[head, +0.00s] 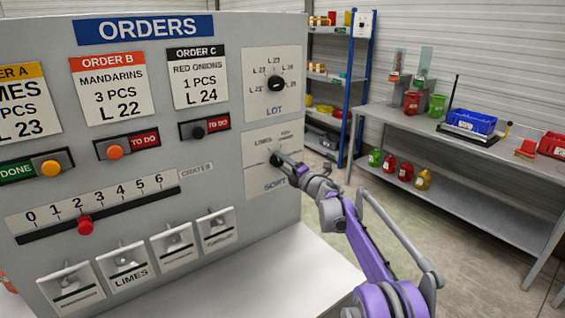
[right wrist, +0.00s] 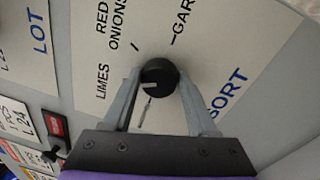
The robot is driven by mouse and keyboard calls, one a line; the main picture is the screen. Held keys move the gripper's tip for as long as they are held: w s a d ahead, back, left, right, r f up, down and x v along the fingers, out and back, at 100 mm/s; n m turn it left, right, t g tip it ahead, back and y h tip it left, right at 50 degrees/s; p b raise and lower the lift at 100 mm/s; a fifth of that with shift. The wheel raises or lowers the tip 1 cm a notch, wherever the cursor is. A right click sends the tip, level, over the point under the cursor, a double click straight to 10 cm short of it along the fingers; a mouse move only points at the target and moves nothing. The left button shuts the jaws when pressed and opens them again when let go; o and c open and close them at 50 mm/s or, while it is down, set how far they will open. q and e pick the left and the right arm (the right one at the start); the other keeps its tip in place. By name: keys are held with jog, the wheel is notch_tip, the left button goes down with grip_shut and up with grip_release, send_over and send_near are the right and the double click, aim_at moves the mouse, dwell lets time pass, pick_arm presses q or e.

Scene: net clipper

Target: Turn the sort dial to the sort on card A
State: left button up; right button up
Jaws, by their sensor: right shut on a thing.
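The sort dial (right wrist: 160,77) is a round black knob on the panel marked SORT. In the right wrist view its short white mark points left, towards the word LIMES; the exact tick is hard to tell. RED ONIONS and a partly cut word beginning GAR also show around it. My right gripper (head: 284,160) is at the dial, its two fingers on either side of the knob and shut on it; it also shows in the right wrist view (right wrist: 162,90). Card A (head: 25,108) is cut by the left edge and reads "MES", PCS, L 23. My left gripper is not in view.
The lot dial (head: 276,84) sits just above the sort panel. Cards B (head: 113,88) and C (head: 198,78), buttons, a slider (head: 85,225) and several lower switches fill the board. A grey bench (head: 450,135) with bins and a shelf rack (head: 350,90) stand beyond.

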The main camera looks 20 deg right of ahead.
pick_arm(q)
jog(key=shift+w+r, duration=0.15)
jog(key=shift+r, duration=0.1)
pick_arm(e)
jog(key=shift+r+n, duration=0.1)
jog(key=shift+n, duration=0.4)
jog(key=o, duration=1.4)
jog(key=shift+c, duration=0.2)
jog(key=shift+s+d+f, duration=0.2)
jog(key=shift+s+f, duration=0.05)
jog(key=shift+s, duration=0.2)
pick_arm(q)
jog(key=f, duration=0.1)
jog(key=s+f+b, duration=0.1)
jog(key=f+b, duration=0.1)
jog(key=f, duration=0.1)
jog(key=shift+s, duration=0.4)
pick_arm(e)
jog(key=v, duration=0.9)
jog(key=shift+s, duration=0.4)
